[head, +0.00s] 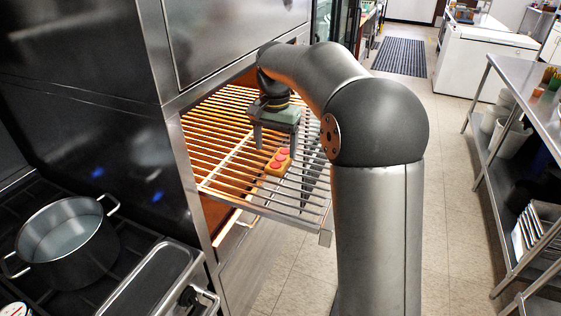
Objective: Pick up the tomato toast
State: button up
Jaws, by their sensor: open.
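The tomato toast (278,163) is a small brown slice with red tomato rounds on top. It lies on the wire rack (222,181), which extends out of the oven, near the rack's middle. My gripper (277,143) is open, with its fingers pointing down. In the picture its fingers are just above and to either side of the toast. I cannot tell how high the fingertips are over the rack. Nothing shows between the fingers.
A steel pot (72,245) stands on the stove at the lower left. The oven's steel frame (187,175) borders the rack on the left. A steel shelf table (525,100) stands at the right, with clear tiled floor (450,220) before it.

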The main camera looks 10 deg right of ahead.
aim_at(277, 163)
notch_tip(277, 163, down, 5)
jog(key=shift+s+d+r+p, duration=0.1)
jog(key=shift+p, duration=0.3)
jog(key=c, duration=1.2)
jog(key=shift+o, duration=0.2)
